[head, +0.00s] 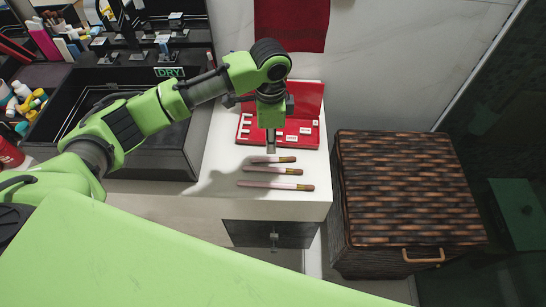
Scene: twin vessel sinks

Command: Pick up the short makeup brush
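Three makeup brushes with pinkish handles and gold-brown ends lie side by side on the white counter (222,160). The farthest one looks the shortest; this short makeup brush (286,159) lies just below my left gripper in the picture. A middle brush (262,170) and the longest brush (270,184) lie nearer to me. My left gripper (271,151) points down over the counter, its tips at or just above the short brush. Its fingers show edge-on, so their opening and any contact are unclear. My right gripper is out of view.
An open red case (309,101) with white-labelled slots lies right behind my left gripper. A black sink (160,145) is on the left, with bottles and cosmetics behind. A woven hamper (405,185) stands right of the counter. A red towel (291,25) hangs at the back.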

